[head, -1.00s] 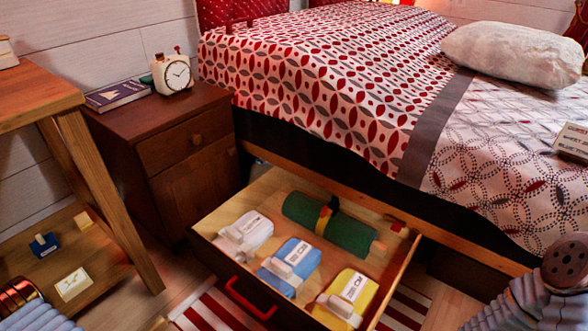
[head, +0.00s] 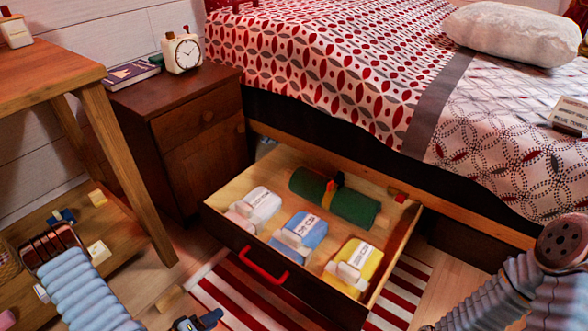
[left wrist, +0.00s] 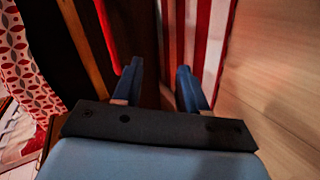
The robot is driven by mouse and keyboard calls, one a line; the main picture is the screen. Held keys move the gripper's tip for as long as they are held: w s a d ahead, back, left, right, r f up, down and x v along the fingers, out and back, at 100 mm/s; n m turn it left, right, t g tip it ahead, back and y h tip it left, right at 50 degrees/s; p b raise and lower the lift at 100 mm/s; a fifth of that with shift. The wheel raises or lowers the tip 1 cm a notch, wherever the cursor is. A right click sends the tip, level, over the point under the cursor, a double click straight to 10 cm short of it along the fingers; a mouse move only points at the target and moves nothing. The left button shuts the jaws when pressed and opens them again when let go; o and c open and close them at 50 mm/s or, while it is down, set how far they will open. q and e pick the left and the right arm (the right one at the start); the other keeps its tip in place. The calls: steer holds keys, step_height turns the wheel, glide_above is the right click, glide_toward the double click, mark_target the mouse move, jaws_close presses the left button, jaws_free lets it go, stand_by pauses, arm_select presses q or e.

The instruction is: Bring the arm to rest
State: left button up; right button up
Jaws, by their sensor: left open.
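My left arm (head: 85,290) comes in at the lower left in a ribbed pale-blue sleeve. My left gripper (head: 197,322) shows only in part at the bottom edge, near the drawer's front left. In the left wrist view its two blue fingers (left wrist: 162,88) stand apart with nothing between them, over the dark drawer front and the striped rug. My right arm (head: 545,270) shows at the lower right; its gripper is out of view.
An open drawer (head: 232,228) with a red handle (head: 263,265) sticks out under the bed (head: 330,80). It holds labelled packs and a green roll (head: 335,200). A nightstand (head: 205,150) and wooden table (head: 40,85) stand left. A striped rug (head: 215,290) lies below.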

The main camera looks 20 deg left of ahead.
arm_select(q)
steer(key=w+d+f+m+g, duration=0.2)
steer(key=w+d+m+g, duration=0.25)
steer(key=w+d, duration=0.35)
steer(key=s+d+r+m+g, duration=0.2)
steer(key=s+d+g, duration=0.1)
steer(key=d, duration=0.4)
steer(key=s+d+r+m+g, duration=0.2)
steer(key=s+d+g, duration=0.1)
steer(key=d, duration=0.4)
step_height(320, 180, up, 12)
steer(key=p, duration=1.3)
steer(key=shift+y, duration=0.3)
